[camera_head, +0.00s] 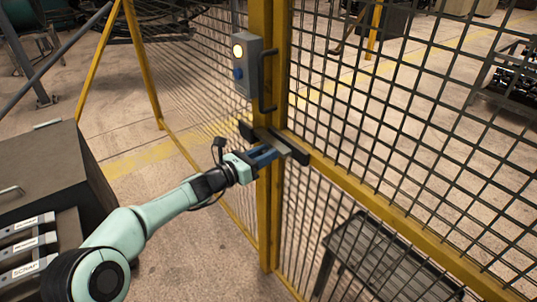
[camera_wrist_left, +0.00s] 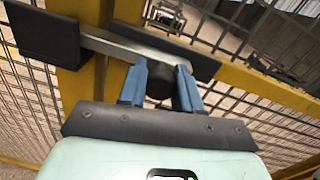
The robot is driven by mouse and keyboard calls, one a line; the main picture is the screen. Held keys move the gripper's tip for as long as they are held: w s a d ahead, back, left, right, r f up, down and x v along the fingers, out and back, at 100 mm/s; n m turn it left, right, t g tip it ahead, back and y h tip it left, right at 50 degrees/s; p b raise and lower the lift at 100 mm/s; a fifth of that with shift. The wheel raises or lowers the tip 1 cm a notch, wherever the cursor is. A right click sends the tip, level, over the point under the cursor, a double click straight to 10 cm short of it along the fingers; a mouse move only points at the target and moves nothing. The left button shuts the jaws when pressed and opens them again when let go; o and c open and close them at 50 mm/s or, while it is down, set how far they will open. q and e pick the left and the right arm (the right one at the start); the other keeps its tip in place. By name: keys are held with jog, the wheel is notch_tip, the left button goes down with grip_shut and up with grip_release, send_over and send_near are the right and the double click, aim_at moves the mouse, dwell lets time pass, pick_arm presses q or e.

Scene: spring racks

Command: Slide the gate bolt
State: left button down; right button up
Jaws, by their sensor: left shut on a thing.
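The gate bolt is a grey metal bar (camera_wrist_left: 125,46) that runs between two dark plates on the yellow gate frame. It also shows in the head view (camera_head: 291,149), just past my fingertips. My left gripper (camera_head: 266,154) is at the bolt, with its blue fingers (camera_wrist_left: 160,82) shut on a dark knob (camera_wrist_left: 160,88) below the bar. One dark plate (camera_wrist_left: 42,32) is at the left on the yellow post, the other (camera_wrist_left: 196,57) at the right. The fingers partly hide the bar's right end. My right gripper is not in view.
A grey box (camera_head: 246,78) with a yellow light and blue button is on the post above the bolt, beside a dark handle (camera_head: 267,84). Wire mesh (camera_head: 400,110) fills both sides. A dark cabinet (camera_head: 45,170) stands at the left. A low dark table (camera_head: 375,250) is behind the mesh.

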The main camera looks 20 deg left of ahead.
pick_arm(q)
jog(key=shift+w+a+r+p, duration=0.1)
jog(key=shift+w+a+p, duration=0.2)
jog(key=shift+w+a, duration=0.3)
jog(key=shift+s, duration=0.15)
jog(key=c, duration=0.8)
grip_release()
jog(key=shift+s, duration=0.1)
jog(key=v, duration=1.3)
jog(key=shift+s+a+b, duration=0.1)
jog(key=shift+b, duration=0.3)
